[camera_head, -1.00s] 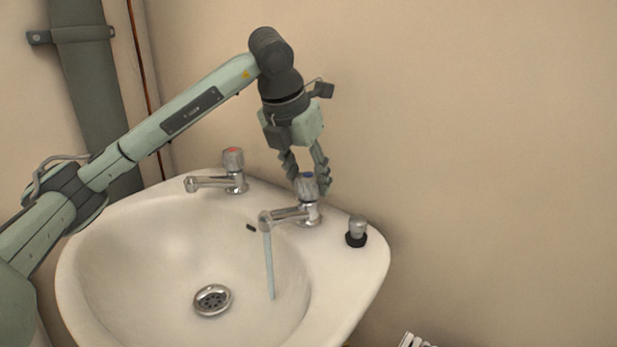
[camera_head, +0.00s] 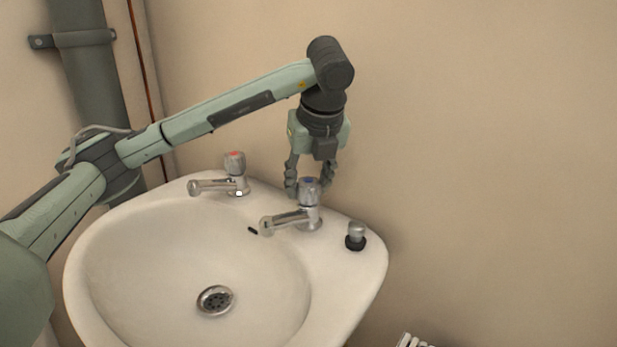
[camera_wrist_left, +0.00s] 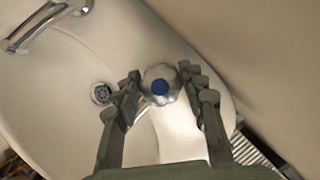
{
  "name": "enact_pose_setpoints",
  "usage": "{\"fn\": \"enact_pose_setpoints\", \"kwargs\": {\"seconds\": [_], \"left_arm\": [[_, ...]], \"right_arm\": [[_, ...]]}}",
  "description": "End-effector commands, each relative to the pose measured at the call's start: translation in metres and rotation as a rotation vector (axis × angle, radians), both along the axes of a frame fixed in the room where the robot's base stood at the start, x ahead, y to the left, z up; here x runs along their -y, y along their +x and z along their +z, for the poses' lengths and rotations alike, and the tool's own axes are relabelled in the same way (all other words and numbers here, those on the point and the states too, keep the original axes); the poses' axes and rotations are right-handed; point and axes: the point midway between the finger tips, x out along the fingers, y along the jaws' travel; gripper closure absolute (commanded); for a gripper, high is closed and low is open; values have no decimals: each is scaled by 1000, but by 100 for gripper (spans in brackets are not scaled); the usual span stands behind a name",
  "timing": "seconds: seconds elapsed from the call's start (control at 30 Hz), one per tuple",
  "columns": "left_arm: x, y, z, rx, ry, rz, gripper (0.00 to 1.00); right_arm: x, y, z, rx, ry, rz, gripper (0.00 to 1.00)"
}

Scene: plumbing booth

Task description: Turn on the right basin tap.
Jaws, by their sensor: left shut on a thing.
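The right basin tap (camera_head: 291,220) is chrome with a blue-marked knob (camera_head: 310,188) and a spout over the bowl. No water shows from its spout in the head view now. My left gripper (camera_head: 309,192) comes down from above with its fingers on either side of that knob and is shut on it. In the left wrist view the blue-centred knob (camera_wrist_left: 160,87) sits between the two fingers. The left tap (camera_head: 220,187) has a red-marked knob and stands apart from the gripper. My right gripper is not in view.
The white basin (camera_head: 130,245) has a drain (camera_head: 215,300) in its bowl. A chrome stopper with a black base (camera_head: 356,236) stands on the rim right of the right tap. The wall (camera_head: 480,130) is close behind. A grey pipe (camera_head: 90,80) runs up at the left.

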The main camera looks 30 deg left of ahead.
Motion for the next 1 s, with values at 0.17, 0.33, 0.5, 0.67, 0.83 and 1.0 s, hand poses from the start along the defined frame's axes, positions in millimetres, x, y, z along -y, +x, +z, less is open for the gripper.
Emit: {"fn": "enact_pose_setpoints", "kwargs": {"seconds": [0.17,0.33,0.5,0.67,0.83,1.0], "left_arm": [[0,0,1,1,0,72,88],[0,0,1,1,0,107,88],[0,0,0,1,-1,119,88],[0,0,0,0,-1,120,88],[0,0,0,0,-2,118,57],[0,0,0,0,-1,118,38]], "right_arm": [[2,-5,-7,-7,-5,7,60],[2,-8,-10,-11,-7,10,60],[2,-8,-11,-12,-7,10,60],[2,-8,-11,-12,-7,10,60],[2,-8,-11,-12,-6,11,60],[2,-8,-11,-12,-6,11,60]]}}
